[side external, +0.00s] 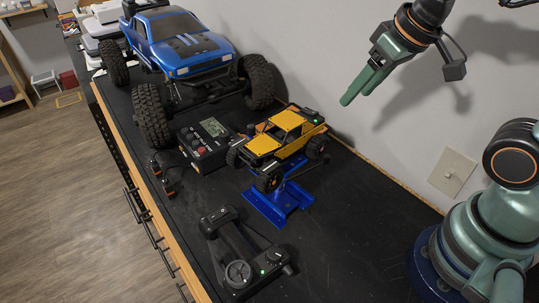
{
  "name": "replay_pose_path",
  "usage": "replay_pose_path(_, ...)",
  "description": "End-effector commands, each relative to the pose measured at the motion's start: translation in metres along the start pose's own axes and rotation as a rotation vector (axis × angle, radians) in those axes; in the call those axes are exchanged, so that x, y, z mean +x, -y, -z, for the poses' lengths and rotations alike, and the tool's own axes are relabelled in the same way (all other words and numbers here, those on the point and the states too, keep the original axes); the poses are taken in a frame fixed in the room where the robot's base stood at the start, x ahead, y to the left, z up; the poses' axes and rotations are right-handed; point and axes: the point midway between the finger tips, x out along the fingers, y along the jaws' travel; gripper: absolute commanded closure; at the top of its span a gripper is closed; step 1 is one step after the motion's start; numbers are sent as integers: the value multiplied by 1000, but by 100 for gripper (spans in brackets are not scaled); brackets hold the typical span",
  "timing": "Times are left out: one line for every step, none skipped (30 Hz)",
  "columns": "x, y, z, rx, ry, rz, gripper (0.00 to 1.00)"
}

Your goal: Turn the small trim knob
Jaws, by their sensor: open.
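A black handheld transmitter (231,231) lies on the bench at the front, with a round steering wheel at its near end and a small green light. A dark knob (274,256) shows on top of its near end; it is too small to make out its setting or to be sure it is the trim knob. My gripper (349,97), with green fingers, is high above the bench at the upper right, well apart from the transmitter. It is open and empty, its fingers overlapping in this view.
A yellow crawler (279,137) sits on a blue stand (263,209) behind the transmitter. A black charger box (204,146) and a large blue truck (184,43) stand farther back. The wall bounds the bench at right; bare bench lies right of the transmitter.

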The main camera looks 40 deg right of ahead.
Motion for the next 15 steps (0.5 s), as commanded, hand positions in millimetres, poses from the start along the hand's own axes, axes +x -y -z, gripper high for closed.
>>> replay_pose_path(5,16,1,-17,35,21,36)
replay_pose_path(8,27,1,-24,58,33,36)
replay_pose_path(11,44,0,-35,91,49,36)
replay_pose_path(14,57,0,-43,117,60,36)
replay_pose_path(18,70,-2,-51,146,69,36)
replay_pose_path(22,89,-6,-64,183,77,36)
replay_pose_path(25,103,-9,-73,211,81,36)
replay_pose_path(28,117,-13,-81,237,84,36)
replay_pose_path(31,135,-19,-94,271,84,36)
replay_pose_path(34,148,-24,-103,296,82,36)
replay_pose_path(36,160,-30,-113,320,79,36)
replay_pose_path(39,176,-38,-126,348,72,36)
replay_pose_path(41,186,-44,-134,366,67,36)
replay_pose_path(43,196,-51,-142,383,60,36)
replay_pose_path(44,208,-58,-152,402,52,36)
